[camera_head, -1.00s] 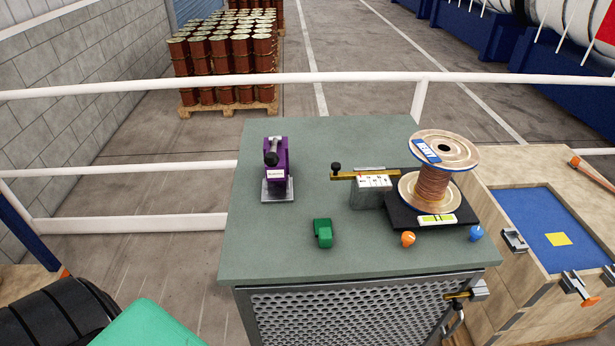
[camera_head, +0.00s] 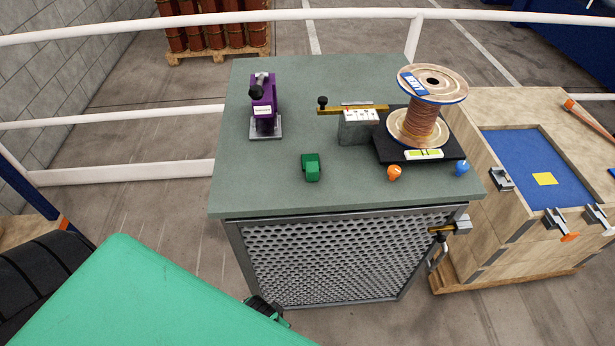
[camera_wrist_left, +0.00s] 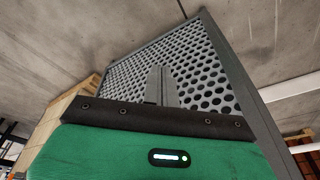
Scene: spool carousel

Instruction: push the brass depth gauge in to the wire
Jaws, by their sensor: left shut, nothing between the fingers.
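The brass depth gauge (camera_head: 337,111) is a flat bar with a black knob at its left end. It lies across a grey block (camera_head: 357,130) with a marked white top. Its right end points at the spool (camera_head: 432,86) wound with copper wire (camera_head: 422,121), with a visible gap to the wire. The spool stands upright on a black base (camera_head: 388,149). My left gripper (camera_wrist_left: 161,86) is shut and empty, in front of the bench's perforated panel (camera_wrist_left: 195,65). It is low and well away from the gauge. My right gripper is not in view.
A purple device (camera_head: 263,105), a green block (camera_head: 311,168), an orange knob (camera_head: 394,173) and a blue knob (camera_head: 461,168) are on the grey-green bench top (camera_head: 250,185). A wooden crate (camera_head: 505,225) stands at the right. A white rail (camera_head: 180,30) runs behind.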

